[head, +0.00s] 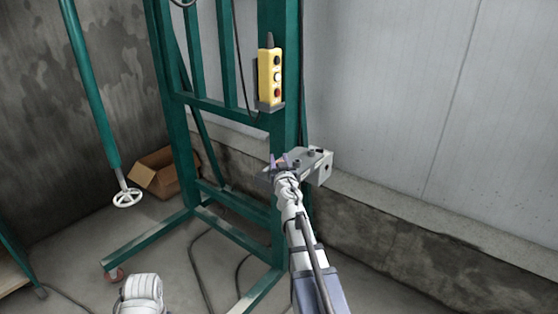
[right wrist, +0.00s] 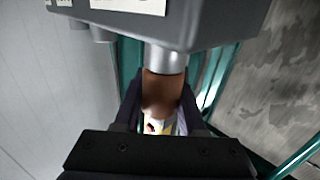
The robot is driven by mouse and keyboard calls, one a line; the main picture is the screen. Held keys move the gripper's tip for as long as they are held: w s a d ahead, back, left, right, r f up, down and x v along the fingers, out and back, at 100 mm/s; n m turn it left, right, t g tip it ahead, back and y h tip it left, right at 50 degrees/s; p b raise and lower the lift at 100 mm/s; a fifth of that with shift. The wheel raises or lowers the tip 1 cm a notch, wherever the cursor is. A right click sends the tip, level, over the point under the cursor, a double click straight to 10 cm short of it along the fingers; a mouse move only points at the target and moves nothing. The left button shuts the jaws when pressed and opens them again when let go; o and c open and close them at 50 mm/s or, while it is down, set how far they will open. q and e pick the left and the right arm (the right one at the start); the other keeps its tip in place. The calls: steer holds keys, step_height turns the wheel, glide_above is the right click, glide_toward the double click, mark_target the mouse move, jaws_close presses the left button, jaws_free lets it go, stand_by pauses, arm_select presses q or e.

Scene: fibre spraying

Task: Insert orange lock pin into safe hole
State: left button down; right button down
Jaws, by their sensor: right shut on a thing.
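The orange lock pin (right wrist: 160,90) looks brownish-orange in the right wrist view, between the fingers of my right gripper (head: 281,163). The gripper is shut on it. The pin's far end meets a short metal cylinder (right wrist: 166,59) that sticks out of a grey box (right wrist: 205,22). I cannot tell whether the pin is inside a hole or only against the cylinder. In the head view the grey box (head: 318,166) is on the green post, just right of the gripper. The safe hole itself cannot be made out. My left gripper is out of view.
A green steel frame (head: 186,155) stands ahead, with a yellow button box (head: 270,76) on its post above the gripper. Cables lie on the floor. A concrete ledge (head: 400,202) runs along the right.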

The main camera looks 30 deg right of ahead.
steer(key=shift+c, duration=2)
jaws_free()
steer(key=v, duration=0.8)
steer(key=shift+w, duration=0.1)
